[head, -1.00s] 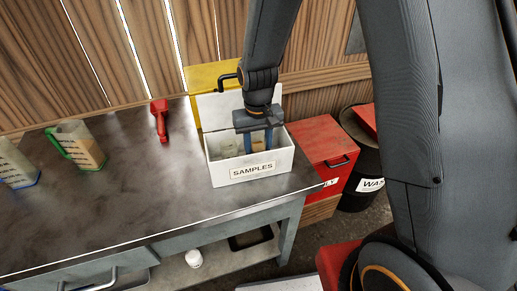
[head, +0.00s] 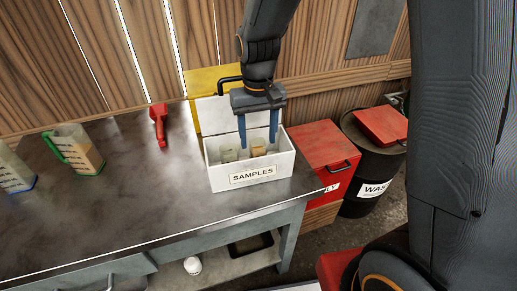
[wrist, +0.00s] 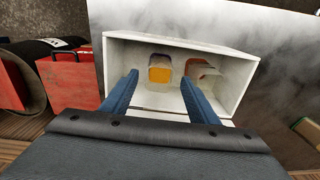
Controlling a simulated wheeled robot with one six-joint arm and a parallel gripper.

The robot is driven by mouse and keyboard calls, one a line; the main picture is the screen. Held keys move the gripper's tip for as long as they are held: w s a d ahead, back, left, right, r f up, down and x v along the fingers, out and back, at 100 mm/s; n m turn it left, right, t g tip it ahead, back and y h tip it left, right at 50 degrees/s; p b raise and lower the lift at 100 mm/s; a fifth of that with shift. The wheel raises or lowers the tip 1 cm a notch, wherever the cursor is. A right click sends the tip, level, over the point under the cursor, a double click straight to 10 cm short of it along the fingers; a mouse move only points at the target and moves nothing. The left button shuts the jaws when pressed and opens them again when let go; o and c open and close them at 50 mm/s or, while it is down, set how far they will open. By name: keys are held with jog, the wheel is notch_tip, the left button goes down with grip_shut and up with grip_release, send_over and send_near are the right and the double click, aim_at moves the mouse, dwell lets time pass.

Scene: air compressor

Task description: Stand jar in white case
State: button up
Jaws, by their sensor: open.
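The white case (head: 225,181), labelled SAMPLES, stands open on the workbench, its lid raised at the back. My gripper (head: 259,145) is open above the case, fingers pointing down, tips near the opening. A jar with orange-tan contents (head: 258,151) is inside the case, below and between the fingers.
Two measuring jugs, one green-handled (head: 80,150) and one blue-based (head: 14,172), stand at the left of the workbench (head: 110,215). A red tool (head: 159,124) lies behind. A red box (head: 322,150) and a dark waste drum (head: 375,165) stand right of the bench.

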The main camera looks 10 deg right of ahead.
notch_tip(320, 180, up, 5)
jog(key=s+d+f+m, duration=0.1)
jog(key=s+d+f, duration=0.2)
jog(key=s+d, duration=0.8)
jog(key=shift+s+d+f+t+b, duration=0.25)
jog(key=shift+s+d+t+b, duration=0.05)
jog(key=shift+s+t, duration=0.15)
dwell(0.4)
